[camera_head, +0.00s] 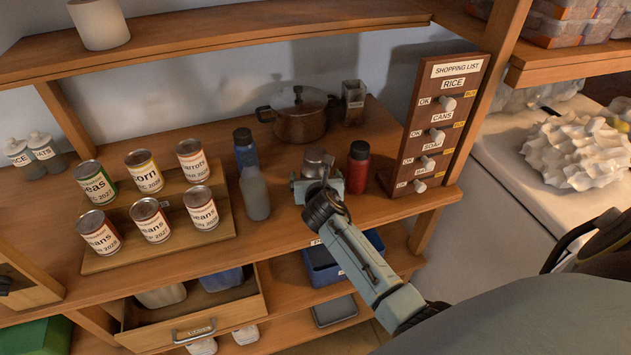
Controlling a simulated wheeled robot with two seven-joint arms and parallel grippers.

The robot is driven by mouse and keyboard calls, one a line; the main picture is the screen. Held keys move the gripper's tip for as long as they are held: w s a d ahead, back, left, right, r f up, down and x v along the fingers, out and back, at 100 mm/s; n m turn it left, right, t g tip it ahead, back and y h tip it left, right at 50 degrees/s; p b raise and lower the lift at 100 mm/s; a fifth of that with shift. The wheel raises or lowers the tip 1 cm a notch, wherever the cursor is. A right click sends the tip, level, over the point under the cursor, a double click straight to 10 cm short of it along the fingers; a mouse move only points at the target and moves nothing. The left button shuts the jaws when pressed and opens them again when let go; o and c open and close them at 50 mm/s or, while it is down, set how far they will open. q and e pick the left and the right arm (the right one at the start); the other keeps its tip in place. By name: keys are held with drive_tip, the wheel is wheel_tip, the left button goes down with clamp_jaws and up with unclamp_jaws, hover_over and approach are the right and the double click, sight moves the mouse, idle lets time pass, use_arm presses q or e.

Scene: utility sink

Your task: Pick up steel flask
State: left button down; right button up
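The steel flask (314,160) stands on the wooden shelf, a short grey metallic shape with its lower part hidden behind my gripper. My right gripper (318,184) comes in from the lower right, just in front of the flask. Its fingers are spread apart, one toward each side of the flask. I cannot tell whether they touch it. My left gripper is not in view.
A grey bottle (255,194) and a blue bottle (246,151) stand left of the flask. A red bottle (358,168) stands close on the right. A pot (300,118) is behind. Several cans stand on a riser (192,243). A shopping list board (437,125) stands right.

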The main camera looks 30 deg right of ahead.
drive_tip(key=shift+c, duration=0.2)
drive_tip(key=shift+r, duration=0.1)
drive_tip(key=c, duration=1.3)
